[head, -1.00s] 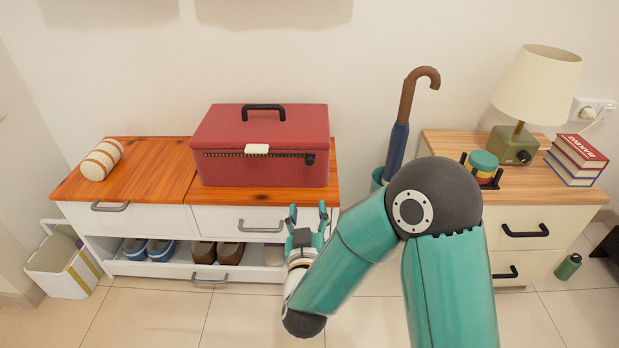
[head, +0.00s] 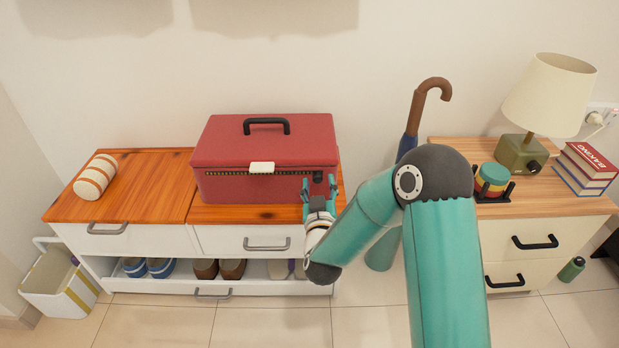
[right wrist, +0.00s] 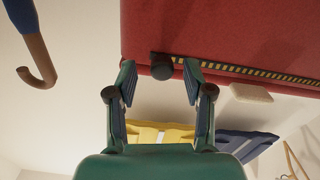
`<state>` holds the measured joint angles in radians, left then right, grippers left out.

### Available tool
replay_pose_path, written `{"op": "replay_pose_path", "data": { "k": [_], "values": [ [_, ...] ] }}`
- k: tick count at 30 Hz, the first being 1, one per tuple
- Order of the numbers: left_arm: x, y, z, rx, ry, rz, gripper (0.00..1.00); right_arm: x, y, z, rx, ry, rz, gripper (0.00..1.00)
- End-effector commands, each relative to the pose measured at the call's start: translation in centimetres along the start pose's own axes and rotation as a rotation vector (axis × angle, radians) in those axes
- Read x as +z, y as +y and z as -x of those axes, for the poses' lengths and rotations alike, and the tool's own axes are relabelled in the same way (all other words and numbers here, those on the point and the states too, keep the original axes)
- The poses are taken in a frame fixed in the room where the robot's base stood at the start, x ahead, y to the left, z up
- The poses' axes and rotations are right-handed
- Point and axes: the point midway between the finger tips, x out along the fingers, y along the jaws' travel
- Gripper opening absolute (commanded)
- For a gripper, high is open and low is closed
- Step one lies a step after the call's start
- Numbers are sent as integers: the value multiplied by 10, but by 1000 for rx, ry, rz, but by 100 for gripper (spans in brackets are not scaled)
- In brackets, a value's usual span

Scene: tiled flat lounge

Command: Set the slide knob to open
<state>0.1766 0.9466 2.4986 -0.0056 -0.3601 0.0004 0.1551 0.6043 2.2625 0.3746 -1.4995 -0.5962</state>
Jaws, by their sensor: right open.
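A red box (head: 230,150) with a black top handle stands on the orange wooden top of the white shoe cabinet. The dark slide knob (head: 317,177) sits at the right end of a striped slot (head: 225,171) along its front. My right gripper (head: 319,189) is open just in front of the knob. In the right wrist view the knob (right wrist: 162,68) appears between the spread fingertips, near their ends, and I see no clear contact. The striped track (right wrist: 245,72) runs right from it there. My left gripper is not in view.
A pale latch (head: 262,168) sits on the box front, left of the knob. A striped roll (head: 95,177) lies on the cabinet's left part. An umbrella (head: 412,130) stands right of the cabinet. A lamp (head: 520,150) and books (head: 585,167) stand on the right drawer unit.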

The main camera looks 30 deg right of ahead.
Motion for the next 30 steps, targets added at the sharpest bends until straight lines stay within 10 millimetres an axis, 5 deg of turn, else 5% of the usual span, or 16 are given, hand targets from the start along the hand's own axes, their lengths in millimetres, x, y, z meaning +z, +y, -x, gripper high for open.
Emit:
{"op": "replay_pose_path", "data": {
  "k": [10,19,30],
  "values": [
    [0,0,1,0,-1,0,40,-1,-6,-2,-11,2,0,52],
    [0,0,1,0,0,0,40,-1,-8,-2,-14,2,0,2],
    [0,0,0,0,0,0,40,-2,-10,-2,-16,3,0,0]
  ]
}}
